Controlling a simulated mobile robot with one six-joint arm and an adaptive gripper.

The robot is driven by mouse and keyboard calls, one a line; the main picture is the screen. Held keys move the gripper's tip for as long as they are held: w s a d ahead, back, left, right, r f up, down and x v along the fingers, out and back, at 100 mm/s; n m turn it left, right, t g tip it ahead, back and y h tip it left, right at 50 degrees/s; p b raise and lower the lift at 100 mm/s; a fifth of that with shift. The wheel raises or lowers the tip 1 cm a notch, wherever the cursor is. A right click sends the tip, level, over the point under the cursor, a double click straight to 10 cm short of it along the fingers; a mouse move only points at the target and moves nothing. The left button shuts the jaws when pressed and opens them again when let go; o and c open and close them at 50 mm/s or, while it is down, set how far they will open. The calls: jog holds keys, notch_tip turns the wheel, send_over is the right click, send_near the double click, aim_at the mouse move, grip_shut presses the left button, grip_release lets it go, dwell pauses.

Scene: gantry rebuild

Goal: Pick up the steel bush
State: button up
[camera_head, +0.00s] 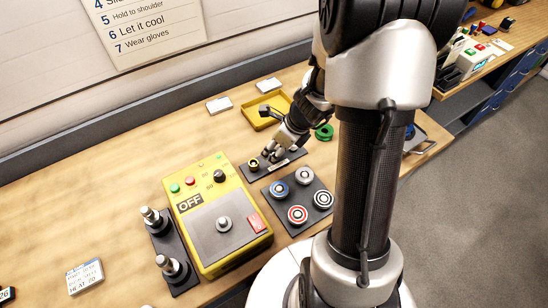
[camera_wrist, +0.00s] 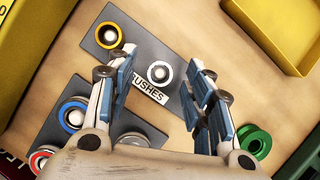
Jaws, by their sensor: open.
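I cannot tell how high the fingertips are above the board. A brass-coloured bush (camera_wrist: 109,35) stands at the other end of the board. In the head view my gripper (camera_head: 271,155) is low over the board (camera_head: 290,158), and the brass bush (camera_head: 254,164) shows at its left. The steel bush is not clearly visible there.
A second dark board (camera_head: 297,201) with several coloured rings lies just in front. The yellow press box (camera_head: 220,215) marked OFF stands at the left. A green spool (camera_head: 324,131) and a yellow tray (camera_head: 251,117) lie behind. Bare bench (camera_head: 110,180) extends at the left.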

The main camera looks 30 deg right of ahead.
jog(key=shift+w+f, duration=0.3)
jog(key=shift+f, duration=0.4)
jog(key=shift+r, duration=0.1)
grip_shut()
